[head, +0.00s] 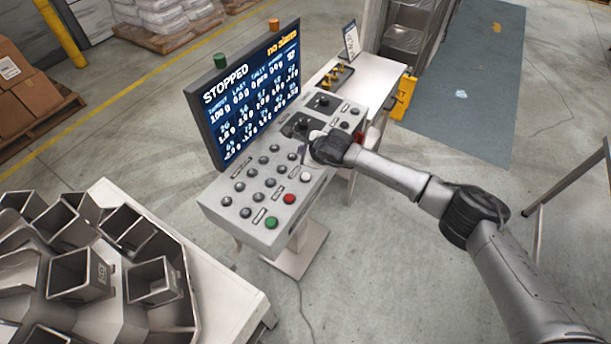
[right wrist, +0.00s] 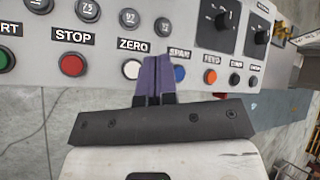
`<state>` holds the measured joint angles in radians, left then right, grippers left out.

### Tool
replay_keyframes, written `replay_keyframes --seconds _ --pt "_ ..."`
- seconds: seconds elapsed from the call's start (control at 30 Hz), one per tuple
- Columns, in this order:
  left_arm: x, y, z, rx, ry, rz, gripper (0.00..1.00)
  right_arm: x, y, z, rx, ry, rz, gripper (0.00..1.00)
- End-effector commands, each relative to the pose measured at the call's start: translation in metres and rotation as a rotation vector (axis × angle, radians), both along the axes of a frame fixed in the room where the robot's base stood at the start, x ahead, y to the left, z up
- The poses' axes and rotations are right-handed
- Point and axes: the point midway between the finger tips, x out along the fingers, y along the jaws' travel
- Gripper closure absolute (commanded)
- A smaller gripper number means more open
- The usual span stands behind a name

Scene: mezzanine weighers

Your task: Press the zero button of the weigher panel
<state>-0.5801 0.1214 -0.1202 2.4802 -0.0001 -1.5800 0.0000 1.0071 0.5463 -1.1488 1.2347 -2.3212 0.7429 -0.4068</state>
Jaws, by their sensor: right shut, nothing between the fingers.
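The weigher panel (head: 262,198) is a grey sloped console with rows of buttons below a screen. Its zero button is white, at the front edge in the head view (head: 305,177). In the right wrist view the white zero button (right wrist: 132,69) sits under the label ZERO, between the red stop button (right wrist: 72,65) and the fingers. My right gripper (right wrist: 154,62) is shut and empty, its purple fingertips just right of the zero button, over the panel. Whether they touch the panel cannot be told. In the head view the right gripper (head: 303,153) is partly hidden by its wrist. My left gripper is not in view.
A blue span button (right wrist: 180,74) lies close right of the fingers, then an orange button (right wrist: 210,77). The screen (head: 250,92) reading STOPPED stands behind the panel. Metal hoppers (head: 80,273) are at lower left, a white table (head: 377,77) behind.

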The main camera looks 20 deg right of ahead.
Motion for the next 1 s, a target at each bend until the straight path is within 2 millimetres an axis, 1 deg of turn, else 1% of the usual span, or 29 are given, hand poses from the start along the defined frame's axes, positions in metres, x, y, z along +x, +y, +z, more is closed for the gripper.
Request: replay_keyframes --seconds 0.27,0.57,0.73,0.8,1.0 --pt "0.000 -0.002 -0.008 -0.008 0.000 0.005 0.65 0.000 0.000 -0.013 0.000 0.002 -0.001 1.00" --pt "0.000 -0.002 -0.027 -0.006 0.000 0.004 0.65 0.000 0.000 -0.046 0.000 0.002 -0.001 1.00" --pt "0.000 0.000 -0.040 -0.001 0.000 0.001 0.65 0.000 0.000 -0.067 0.000 0.000 0.000 1.00" --pt "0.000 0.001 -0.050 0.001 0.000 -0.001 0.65 0.000 0.000 -0.076 0.001 0.000 0.001 1.00" --pt "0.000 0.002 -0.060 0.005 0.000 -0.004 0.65 0.000 0.000 -0.087 0.001 0.000 0.001 1.00"
